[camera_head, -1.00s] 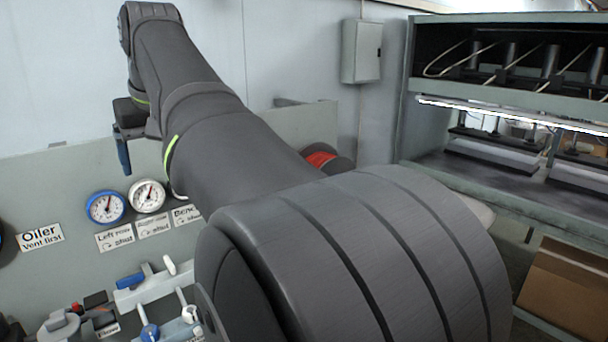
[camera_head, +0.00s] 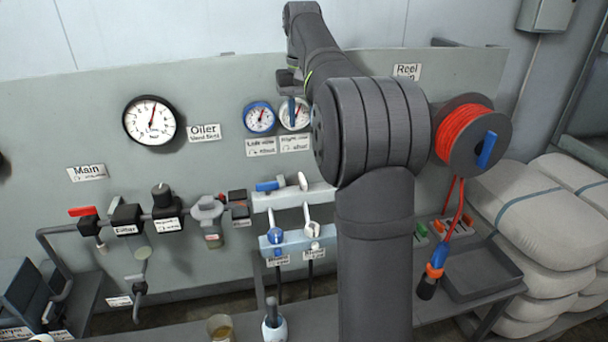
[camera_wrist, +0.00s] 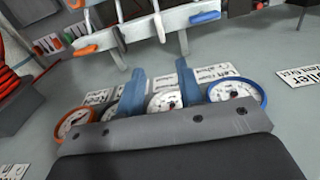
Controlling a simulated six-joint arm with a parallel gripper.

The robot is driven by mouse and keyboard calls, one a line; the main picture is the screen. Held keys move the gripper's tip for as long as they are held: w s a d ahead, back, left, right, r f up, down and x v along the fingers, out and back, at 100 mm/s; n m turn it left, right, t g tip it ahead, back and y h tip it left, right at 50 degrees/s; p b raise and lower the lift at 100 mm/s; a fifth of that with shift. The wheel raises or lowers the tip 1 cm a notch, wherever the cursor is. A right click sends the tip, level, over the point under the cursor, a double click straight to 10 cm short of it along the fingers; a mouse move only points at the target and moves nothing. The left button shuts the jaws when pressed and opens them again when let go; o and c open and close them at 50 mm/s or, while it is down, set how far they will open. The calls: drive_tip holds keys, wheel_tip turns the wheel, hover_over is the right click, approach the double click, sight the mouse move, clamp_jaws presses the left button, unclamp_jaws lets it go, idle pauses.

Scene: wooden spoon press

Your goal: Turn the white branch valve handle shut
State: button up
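The white branch valve handle (camera_head: 303,181) sits on the upper pale manifold (camera_head: 325,195), right of the blue handle (camera_head: 268,185). It stands roughly upright, across the manifold, while the blue one lies along it. In the upside-down wrist view the white handle (camera_wrist: 158,27) shows at the top, between the blue handle (camera_wrist: 205,17) and an orange handle (camera_wrist: 85,49). My gripper (camera_head: 291,108) is above the handles, in front of the white-rimmed gauge. In the wrist view its two blue fingers (camera_wrist: 160,70) are apart with nothing between them, clear of the white handle.
Gauges line the panel behind my gripper, including a blue-rimmed one (camera_head: 259,118). A lower manifold (camera_head: 290,241) carries blue and white levers below. A red hose reel (camera_head: 464,135) is on the right, with sacks (camera_head: 535,215) beyond. My arm hides the panel's middle right.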

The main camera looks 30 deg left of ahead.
sight(302, 178)
wheel_tip(302, 178, down, 17)
drive_tip(key=shift+f, duration=0.15)
idle(0.4)
clamp_jaws()
